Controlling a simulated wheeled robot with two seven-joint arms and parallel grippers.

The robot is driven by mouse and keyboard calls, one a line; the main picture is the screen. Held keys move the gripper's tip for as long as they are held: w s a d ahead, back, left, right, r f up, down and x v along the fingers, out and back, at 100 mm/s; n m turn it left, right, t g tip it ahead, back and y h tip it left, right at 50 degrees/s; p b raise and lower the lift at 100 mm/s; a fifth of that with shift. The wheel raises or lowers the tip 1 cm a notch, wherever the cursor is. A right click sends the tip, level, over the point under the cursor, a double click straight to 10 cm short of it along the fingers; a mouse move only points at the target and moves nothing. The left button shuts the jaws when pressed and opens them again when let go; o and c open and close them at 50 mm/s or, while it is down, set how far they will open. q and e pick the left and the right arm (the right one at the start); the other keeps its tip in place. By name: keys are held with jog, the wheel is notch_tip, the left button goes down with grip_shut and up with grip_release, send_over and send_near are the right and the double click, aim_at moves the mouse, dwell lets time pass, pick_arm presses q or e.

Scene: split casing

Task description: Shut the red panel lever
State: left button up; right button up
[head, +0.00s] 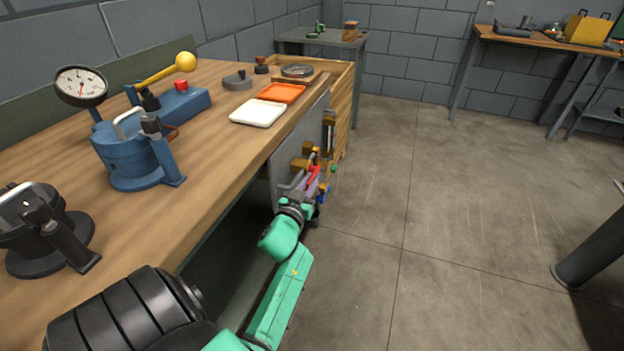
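The red panel lever (313,176) shows as a small red bar low on the grey panel (284,163) at the bench's front side. My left arm reaches in from the bottom left. My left gripper (312,188) is right at the red lever and overlaps it in the picture. The fingers are small and partly hidden, so I cannot tell whether they touch the lever or are open. My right gripper is out of view.
Brown-orange fittings (310,152) and small blue and green parts crowd the panel around the lever. The wooden bench (215,165) above carries blue devices, a gauge (81,86), a white tray (257,112) and an orange tray (281,93). Floor right of the panel is clear.

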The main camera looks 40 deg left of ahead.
pick_arm(q)
grip_shut()
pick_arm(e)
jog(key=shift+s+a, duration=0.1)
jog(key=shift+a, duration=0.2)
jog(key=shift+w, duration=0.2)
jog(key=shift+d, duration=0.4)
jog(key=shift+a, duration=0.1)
